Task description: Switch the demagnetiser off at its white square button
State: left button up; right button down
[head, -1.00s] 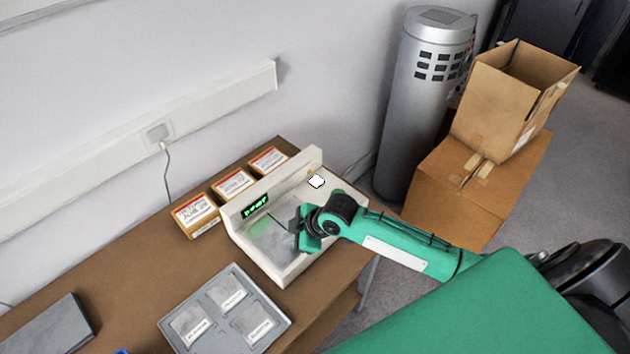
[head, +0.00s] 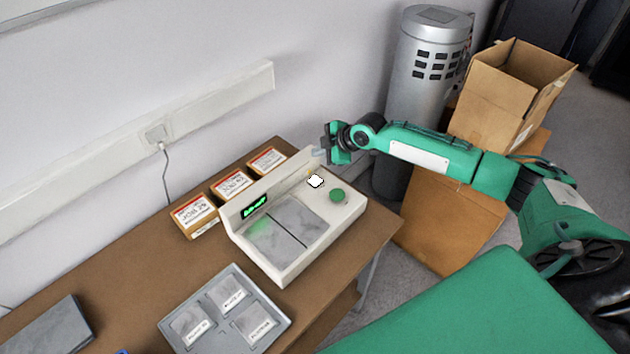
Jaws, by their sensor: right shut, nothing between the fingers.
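The demagnetiser (head: 268,269) is a cream box on the brown table, with a raised back panel. Its green display (head: 255,207) is lit, though I cannot read it. A grey plate with a dark slit lies in its top. The white square button (head: 315,181) is on the right part of the top, with a round green button (head: 337,195) to its lower right. My right gripper (head: 321,155) is shut and empty, above the demagnetiser's back right end, up from the white button in the picture and apart from it. My left gripper is not in view.
Three labelled boxes (head: 232,186) stand behind the demagnetiser. A grey tray (head: 276,322) with three labelled packets lies in front. A dark grey case (head: 45,328) is at the lower left. A silver cylinder (head: 400,100) and cardboard boxes (head: 445,225) stand on the floor at right.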

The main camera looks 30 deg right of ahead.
aim_at(319, 182)
jog(key=shift+f, duration=0.15)
notch_tip(319, 182, down, 8)
jog(key=b, duration=0.6)
jog(key=shift+f, duration=0.25)
dwell(1.8)
jog(key=shift+f+b, duration=0.4)
jog(key=shift+b, duration=0.05)
jog(key=shift+f+b, duration=0.3)
jog(key=shift+f, duration=0.15)
dwell(0.4)
dwell(0.4)
jog(key=shift+r+p, duration=0.6)
jog(key=shift+r, duration=0.2)
